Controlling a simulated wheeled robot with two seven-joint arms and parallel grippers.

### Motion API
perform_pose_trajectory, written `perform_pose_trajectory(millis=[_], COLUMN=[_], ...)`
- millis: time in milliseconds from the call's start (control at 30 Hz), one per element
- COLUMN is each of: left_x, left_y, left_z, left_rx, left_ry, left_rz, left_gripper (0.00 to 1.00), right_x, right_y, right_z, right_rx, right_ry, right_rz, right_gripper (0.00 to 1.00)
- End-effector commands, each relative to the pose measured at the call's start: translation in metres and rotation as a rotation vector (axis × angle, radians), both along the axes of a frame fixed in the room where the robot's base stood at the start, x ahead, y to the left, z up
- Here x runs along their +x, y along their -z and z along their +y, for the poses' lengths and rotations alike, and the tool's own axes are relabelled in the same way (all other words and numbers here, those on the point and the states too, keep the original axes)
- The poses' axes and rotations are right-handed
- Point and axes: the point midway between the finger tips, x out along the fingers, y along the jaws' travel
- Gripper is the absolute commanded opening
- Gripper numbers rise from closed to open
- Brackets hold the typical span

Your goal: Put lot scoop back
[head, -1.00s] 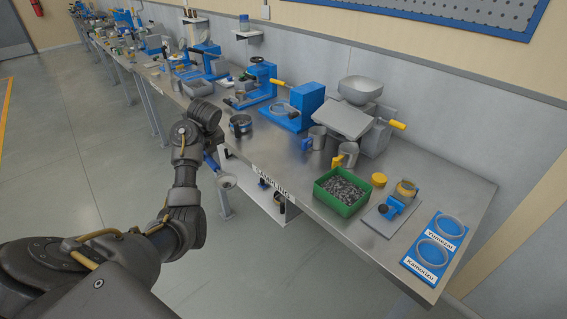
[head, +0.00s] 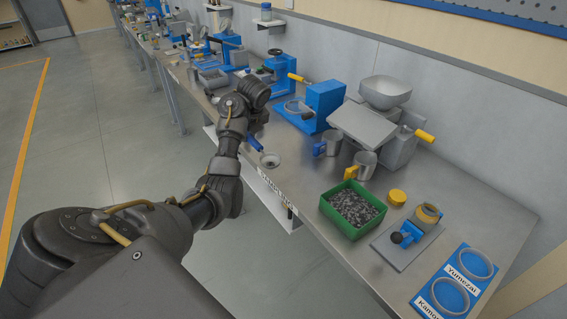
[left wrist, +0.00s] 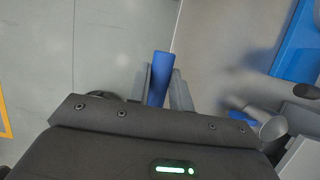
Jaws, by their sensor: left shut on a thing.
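My left gripper (left wrist: 159,88) is shut on the blue handle of the lot scoop (left wrist: 160,72) in the left wrist view. In the head view the scoop (head: 270,160) shows its small round metal bowl and part of its blue handle, low beside the gripper. The bowl appears over the front edge of the steel bench (head: 300,190); whether it touches the bench I cannot tell. My arm hides part of the bench behind it. My right gripper is not in view.
To the right stand a metal cup with a blue handle (head: 329,143), another with a yellow handle (head: 366,164), and a green tray of dark grains (head: 353,205). A yellow lid (head: 397,197) and ring mat (head: 455,283) lie beyond. A blue press (head: 322,101) stands behind.

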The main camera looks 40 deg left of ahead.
Motion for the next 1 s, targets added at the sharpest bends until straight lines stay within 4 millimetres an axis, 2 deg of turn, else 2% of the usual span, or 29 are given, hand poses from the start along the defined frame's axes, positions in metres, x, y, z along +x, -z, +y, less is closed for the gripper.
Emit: perform_pose_trajectory(millis=[33, 67, 100, 133, 267, 400, 600, 867, 1000], left_x=[0.012, 0.019, 0.026, 0.032, 0.058, 0.076, 0.09, 0.096, 0.098], left_y=[0.016, 0.02, 0.012, 0.014, 0.03, 0.057, 0.076, 0.084, 0.104], left_z=[-0.006, -0.01, -0.014, -0.017, -0.031, -0.04, -0.048, -0.051, -0.052], left_rx=[-0.001, -0.001, 0.0, 0.0, 0.001, -0.001, -0.001, -0.002, 0.0], left_ry=[0.005, 0.004, 0.005, 0.005, 0.002, 0.002, 0.002, 0.002, 0.0], left_rz=[-0.001, -0.001, 0.004, 0.005, 0.006, 0.004, 0.002, 0.001, 0.003], left_gripper=[0.0, 0.0, 0.0, 0.0, 0.0, 0.0, 0.0, 0.0, 0.0], right_x=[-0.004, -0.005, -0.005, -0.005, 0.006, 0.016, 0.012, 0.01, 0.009], right_y=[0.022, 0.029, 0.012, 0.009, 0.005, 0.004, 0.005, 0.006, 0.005], right_z=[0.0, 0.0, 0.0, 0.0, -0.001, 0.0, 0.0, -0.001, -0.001], right_rx=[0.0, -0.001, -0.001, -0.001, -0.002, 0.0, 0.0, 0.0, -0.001], right_ry=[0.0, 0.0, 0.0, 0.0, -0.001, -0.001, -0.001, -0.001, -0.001], right_rz=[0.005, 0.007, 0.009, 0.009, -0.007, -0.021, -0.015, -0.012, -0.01], right_gripper=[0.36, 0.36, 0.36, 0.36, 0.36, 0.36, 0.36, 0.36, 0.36])
